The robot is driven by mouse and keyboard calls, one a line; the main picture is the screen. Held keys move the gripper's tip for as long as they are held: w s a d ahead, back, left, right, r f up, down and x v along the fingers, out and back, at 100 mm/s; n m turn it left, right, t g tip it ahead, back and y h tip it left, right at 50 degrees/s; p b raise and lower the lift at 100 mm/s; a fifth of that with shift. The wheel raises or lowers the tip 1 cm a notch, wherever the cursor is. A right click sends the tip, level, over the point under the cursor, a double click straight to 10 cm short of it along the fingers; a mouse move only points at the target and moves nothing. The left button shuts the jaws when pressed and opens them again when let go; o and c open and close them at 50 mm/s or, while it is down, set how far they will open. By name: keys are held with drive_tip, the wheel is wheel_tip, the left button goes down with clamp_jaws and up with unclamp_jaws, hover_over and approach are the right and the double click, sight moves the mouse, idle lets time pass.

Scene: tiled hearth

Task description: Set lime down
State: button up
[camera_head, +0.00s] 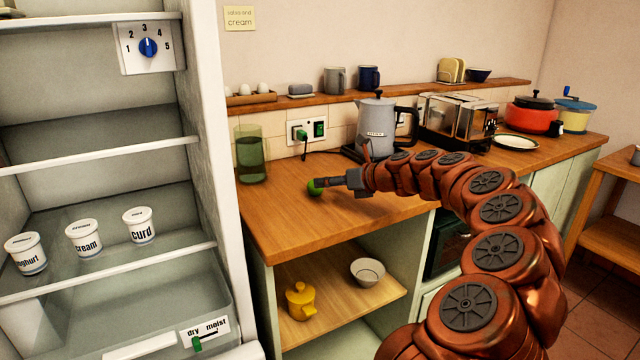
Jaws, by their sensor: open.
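The lime (314,188) is a small green ball at the wooden counter (280,222), left of the middle of the view. My gripper (322,183) is right at the lime, reaching in from the right, and its fingers cover part of it. The jaws are open. The lime appears to rest on the counter top, but the fingers hide whether they still touch it.
A green glass jar (251,154) stands left of the lime, beside the open fridge (222,120). A kettle (377,128) and toaster (450,124) stand behind my arm. The counter's front left is clear. A shelf below holds a yellow pot (300,302) and bowl (367,272).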

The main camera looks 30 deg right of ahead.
drive_tip(key=v, duration=0.8)
drive_tip(key=shift+p, duration=0.3)
